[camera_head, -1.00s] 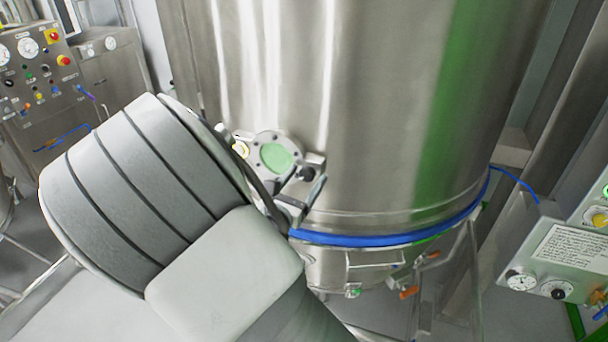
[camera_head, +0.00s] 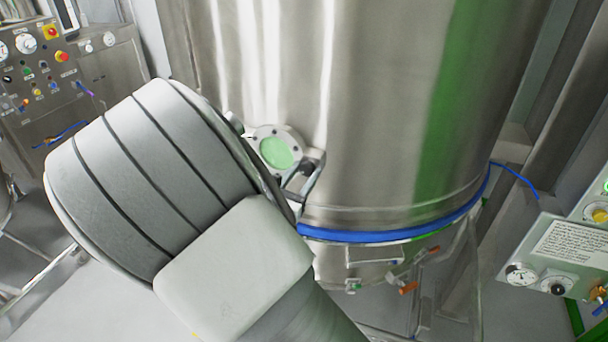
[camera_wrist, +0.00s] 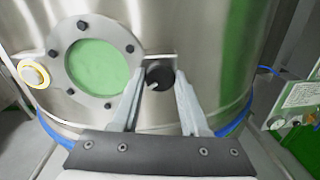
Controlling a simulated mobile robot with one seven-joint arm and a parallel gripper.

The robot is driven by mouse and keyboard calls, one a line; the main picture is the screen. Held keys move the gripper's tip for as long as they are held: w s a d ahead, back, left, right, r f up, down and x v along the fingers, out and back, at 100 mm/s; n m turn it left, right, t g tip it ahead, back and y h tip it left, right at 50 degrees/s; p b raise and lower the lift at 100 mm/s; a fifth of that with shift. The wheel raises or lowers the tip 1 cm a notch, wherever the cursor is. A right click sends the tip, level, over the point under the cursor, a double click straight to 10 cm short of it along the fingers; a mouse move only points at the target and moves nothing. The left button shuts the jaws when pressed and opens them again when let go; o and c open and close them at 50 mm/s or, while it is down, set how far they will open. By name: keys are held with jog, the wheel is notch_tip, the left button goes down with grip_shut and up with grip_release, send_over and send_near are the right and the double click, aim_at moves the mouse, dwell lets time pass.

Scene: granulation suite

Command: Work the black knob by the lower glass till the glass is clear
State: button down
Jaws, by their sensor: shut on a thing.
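The lower glass is a round, pale green pane (camera_wrist: 98,66) in a bolted metal flange on the steel vessel. It also shows in the head view (camera_head: 275,153). Its face looks an even green, and I make out nothing behind it. The black knob (camera_wrist: 159,74) sits just right of the flange, with a small pale mark on its face. My gripper (camera_wrist: 160,80) has one finger on each side of the knob and is shut on it. In the head view my gripper (camera_head: 304,181) is at the knob, partly hidden by my arm.
A yellow-ringed round fitting (camera_wrist: 34,74) is left of the glass. A blue band (camera_head: 390,234) circles the vessel below. A gauge panel (camera_head: 560,255) stands at the right, and a control cabinet (camera_head: 40,80) at the left.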

jog(key=m+b, duration=0.1)
jog(key=b, duration=0.1)
jog(key=m+b, duration=0.2)
jog(key=shift+f+m+b, duration=0.3)
jog(key=shift+f+b, duration=0.05)
jog(key=shift+b, duration=0.05)
jog(key=m+b, duration=0.4)
jog(key=b, duration=0.3)
jog(key=m+b, duration=0.4)
jog(key=b, duration=0.5)
jog(key=shift+m, duration=0.4)
jog(key=m+b, duration=0.1)
jog(key=b, duration=0.1)
jog(key=m+b, duration=0.1)
jog(key=shift+r+b, duration=0.3)
jog(key=shift+b, duration=0.1)
jog(key=shift+r, duration=0.15)
jog(key=shift+a, duration=0.1)
jog(key=shift+c, duration=2.1)
grip_release()
jog(key=b+v, duration=0.3)
jog(key=v, duration=1.4)
jog(key=shift+a, duration=0.15)
